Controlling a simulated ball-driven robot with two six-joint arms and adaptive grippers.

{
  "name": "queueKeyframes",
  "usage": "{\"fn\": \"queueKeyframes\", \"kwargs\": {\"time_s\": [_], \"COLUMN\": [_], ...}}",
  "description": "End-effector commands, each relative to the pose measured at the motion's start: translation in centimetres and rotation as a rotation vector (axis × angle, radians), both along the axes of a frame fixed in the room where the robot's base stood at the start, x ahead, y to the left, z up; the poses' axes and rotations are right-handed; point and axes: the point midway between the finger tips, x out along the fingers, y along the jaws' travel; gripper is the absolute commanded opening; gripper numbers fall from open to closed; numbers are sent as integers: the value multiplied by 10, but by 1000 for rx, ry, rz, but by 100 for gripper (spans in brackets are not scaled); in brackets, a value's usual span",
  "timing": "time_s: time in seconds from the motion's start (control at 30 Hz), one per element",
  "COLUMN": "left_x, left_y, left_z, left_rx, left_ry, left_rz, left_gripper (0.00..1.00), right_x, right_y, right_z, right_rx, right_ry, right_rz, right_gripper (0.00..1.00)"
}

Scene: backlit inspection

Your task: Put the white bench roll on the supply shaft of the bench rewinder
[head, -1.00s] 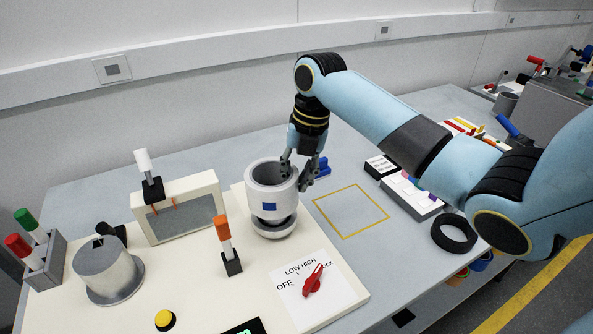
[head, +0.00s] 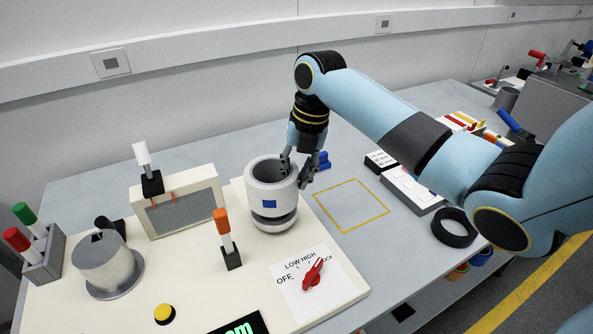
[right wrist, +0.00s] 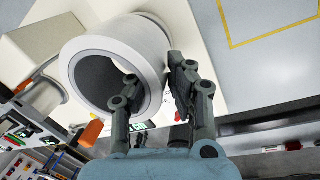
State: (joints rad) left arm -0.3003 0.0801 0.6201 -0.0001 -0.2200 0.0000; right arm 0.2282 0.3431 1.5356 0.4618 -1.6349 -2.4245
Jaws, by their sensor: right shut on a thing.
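The white bench roll (head: 262,194) is a thick hollow cylinder with a blue patch, upright over the rewinder's cream deck (head: 195,265). My right gripper (head: 298,171) is shut on its wall at the right side of the rim. In the right wrist view the roll (right wrist: 135,47) shows one finger inside the bore and one outside, with the gripper (right wrist: 155,85) across the wall. Below the roll is a dark ring and pale round base (head: 273,226), close under its lower edge. The supply shaft is hidden, so I cannot tell whether the roll is around it. My left gripper is out of view.
An orange-topped lever (head: 226,238) stands just left of the roll. A framed panel (head: 180,204) and metal drum (head: 107,265) are farther left. A red knob (head: 312,272) is in front. The yellow-outlined square (head: 350,205) on the right is empty.

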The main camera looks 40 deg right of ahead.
Motion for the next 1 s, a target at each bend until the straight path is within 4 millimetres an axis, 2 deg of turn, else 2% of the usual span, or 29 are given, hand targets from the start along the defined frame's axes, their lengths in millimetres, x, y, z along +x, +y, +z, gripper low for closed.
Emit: {"fn": "queueKeyframes", "kwargs": {"time_s": [1.0], "left_x": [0], "left_y": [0], "left_z": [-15], "left_rx": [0], "left_ry": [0], "left_rz": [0], "left_gripper": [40], "right_x": [1], "right_y": [0], "right_z": [-26], "right_rx": [1], "right_ry": [-2], "right_rz": [0], "right_gripper": [0]}}
